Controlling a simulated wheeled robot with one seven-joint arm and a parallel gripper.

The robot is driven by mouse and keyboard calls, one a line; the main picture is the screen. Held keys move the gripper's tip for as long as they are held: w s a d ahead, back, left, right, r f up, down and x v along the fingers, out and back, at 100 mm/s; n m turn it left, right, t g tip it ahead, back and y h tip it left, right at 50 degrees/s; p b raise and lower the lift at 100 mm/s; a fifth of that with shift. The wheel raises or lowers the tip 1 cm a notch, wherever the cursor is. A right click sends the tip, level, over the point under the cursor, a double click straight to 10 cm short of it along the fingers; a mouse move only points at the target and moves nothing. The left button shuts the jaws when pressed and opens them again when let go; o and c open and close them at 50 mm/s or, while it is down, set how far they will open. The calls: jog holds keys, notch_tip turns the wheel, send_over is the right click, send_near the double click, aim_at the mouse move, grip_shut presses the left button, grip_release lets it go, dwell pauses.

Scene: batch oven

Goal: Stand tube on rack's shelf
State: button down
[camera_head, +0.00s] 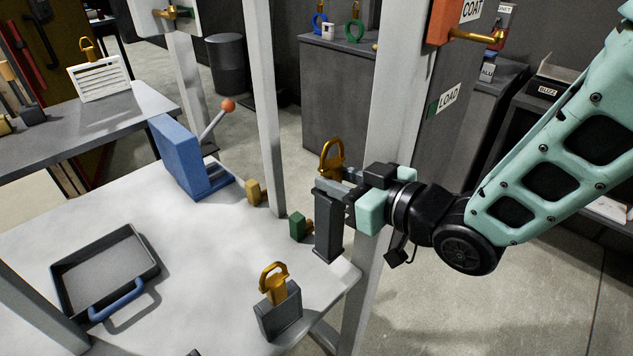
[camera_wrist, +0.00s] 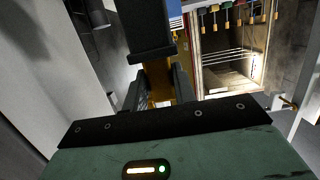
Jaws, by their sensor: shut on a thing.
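A dark upright tube (camera_head: 328,228) with flared ends has a gold ring handle (camera_head: 331,156) on top. My gripper (camera_head: 347,189) is shut on the gold part just above the tube's upper flange. In the wrist view, the gold part shows between the fingers (camera_wrist: 158,88), with the dark tube (camera_wrist: 147,32) beyond them. The tube is upright over the right edge area of the pale shelf (camera_head: 190,240), which has grey uprights around it. I cannot tell whether its foot touches the shelf.
A green block (camera_head: 299,227) is close left of the tube. A grey block with a gold handle (camera_head: 279,312) stands nearer the front. A dark tray (camera_head: 65,290) and a blue lever stand (camera_head: 177,156) are farther left. A grey upright (camera_head: 386,130) rises behind my gripper. The shelf's middle is clear.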

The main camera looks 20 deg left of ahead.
aim_at(338, 222)
jog(key=shift+a+f, duration=0.5)
jog(key=shift+a, duration=0.05)
jog(key=shift+d+b, duration=0.1)
jog(key=shift+b, duration=0.2)
jog(key=shift+f+b, duration=0.3)
notch_tip(338, 222, down, 6)
jog(key=b, duration=0.6)
jog(key=shift+f, duration=0.1)
jog(key=shift+f+b, duration=0.55)
jog(key=shift+f, duration=0.05)
jog(key=c, duration=1.1)
grip_release()
jog(key=shift+o, duration=0.2)
